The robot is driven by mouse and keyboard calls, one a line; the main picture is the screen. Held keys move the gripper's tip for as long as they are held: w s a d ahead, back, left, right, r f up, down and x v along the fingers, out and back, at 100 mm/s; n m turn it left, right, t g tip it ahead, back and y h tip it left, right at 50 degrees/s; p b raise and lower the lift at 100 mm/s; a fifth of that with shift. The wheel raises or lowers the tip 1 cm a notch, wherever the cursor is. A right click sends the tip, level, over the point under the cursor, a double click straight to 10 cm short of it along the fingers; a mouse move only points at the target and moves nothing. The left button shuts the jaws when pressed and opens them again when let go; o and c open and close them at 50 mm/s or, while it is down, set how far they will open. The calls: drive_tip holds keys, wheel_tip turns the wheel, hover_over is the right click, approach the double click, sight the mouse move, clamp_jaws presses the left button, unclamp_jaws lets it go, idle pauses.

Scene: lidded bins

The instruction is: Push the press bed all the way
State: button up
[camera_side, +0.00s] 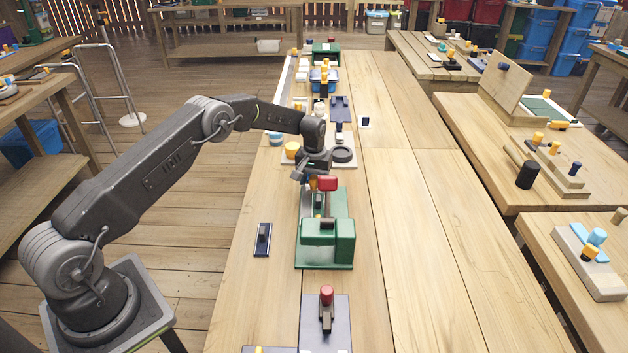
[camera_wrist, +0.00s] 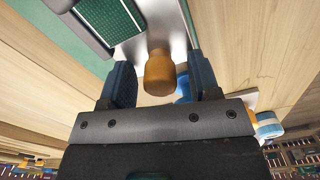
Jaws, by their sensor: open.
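The green press (camera_side: 340,242) stands on the wooden table in the side view, with a red knob (camera_side: 328,183) at its far end. Its bed shows in the wrist view as a silver plate (camera_wrist: 150,40) with a dark-framed green mesh panel (camera_wrist: 103,22). An orange-brown knob (camera_wrist: 159,72) stands at the plate's near end. My gripper (camera_side: 310,180) is low at the far end of the press. In the wrist view my gripper (camera_wrist: 158,66) is open, its two dark fingers on either side of the knob with gaps showing. Contact with the knob cannot be told.
A dark block (camera_side: 262,240) lies left of the press. A dark plate with a red-topped knob (camera_side: 327,296) is in front. The table to the right is clear.

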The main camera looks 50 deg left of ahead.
wheel_tip(320, 180, up, 14)
drive_tip(key=shift+f, duration=0.15)
idle(0.4)
drive_tip(key=s+d+r+m+t, duration=0.1)
drive_tip(key=s+d+r+m, duration=0.1)
drive_tip(key=s+d+r, duration=0.5)
drive_tip(key=s+d+r+m+t, duration=0.1)
drive_tip(key=s+d+r+t, duration=0.1)
drive_tip(key=s+r, duration=0.85)
drive_tip(key=s+d+m+t, duration=0.1)
drive_tip(key=s+d, duration=0.1)
drive_tip(key=s, duration=0.8)
drive_tip(key=s+d+m+t, duration=0.1)
drive_tip(key=s+d+m, duration=0.1)
drive_tip(key=s, duration=0.9)
drive_tip(key=shift+s+d+f+t, duration=0.25)
drive_tip(key=shift+s+d+t, duration=0.05)
drive_tip(key=shift+d, duration=0.55)
